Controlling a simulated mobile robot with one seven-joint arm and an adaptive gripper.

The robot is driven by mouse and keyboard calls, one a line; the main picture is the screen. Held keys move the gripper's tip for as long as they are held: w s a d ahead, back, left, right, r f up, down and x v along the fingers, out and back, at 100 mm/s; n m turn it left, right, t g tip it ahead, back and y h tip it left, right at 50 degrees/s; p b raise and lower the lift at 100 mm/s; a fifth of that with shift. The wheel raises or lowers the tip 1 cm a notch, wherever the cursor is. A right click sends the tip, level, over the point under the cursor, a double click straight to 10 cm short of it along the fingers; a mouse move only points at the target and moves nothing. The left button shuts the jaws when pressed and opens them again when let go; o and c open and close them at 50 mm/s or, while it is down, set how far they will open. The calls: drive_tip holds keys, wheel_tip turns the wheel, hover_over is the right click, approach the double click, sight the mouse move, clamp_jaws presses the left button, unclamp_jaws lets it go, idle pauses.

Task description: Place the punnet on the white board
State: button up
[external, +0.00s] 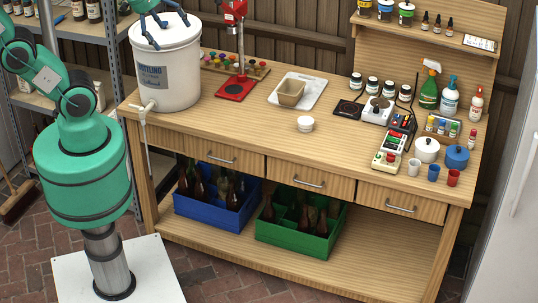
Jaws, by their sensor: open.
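The punnet (291,94) is a small tan, open-topped tray with sloping sides. It sits upright on the white board (314,88), which lies flat on the wooden workbench, and it appears to rest on the board's surface. My gripper (163,27) is at the top left, in front of or above the lid of the white bottling bucket, well away from the punnet. It is open and holds nothing that I can see. Its upper part is cut off by the picture's top edge.
The bottling bucket (167,75) stands at the bench's left end. A red bench tool (236,88) and a rack of coloured caps (225,66) stand left of the board. A small white bowl (305,124) is in front. Scales, jars and bottles crowd the right side.

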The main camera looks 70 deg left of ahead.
drive_tip(key=s, duration=0.1)
drive_tip(key=s+f+m, duration=0.1)
drive_tip(key=s, duration=0.1)
drive_tip(key=shift+s+d+f+m, duration=0.2)
drive_tip(key=shift+d+m, duration=0.05)
drive_tip(key=shift+m, duration=0.05)
wheel_tip(320, 180, down, 9)
drive_tip(key=b, duration=0.8)
drive_tip(key=shift+r+b, duration=0.2)
drive_tip(key=shift+b, duration=0.1)
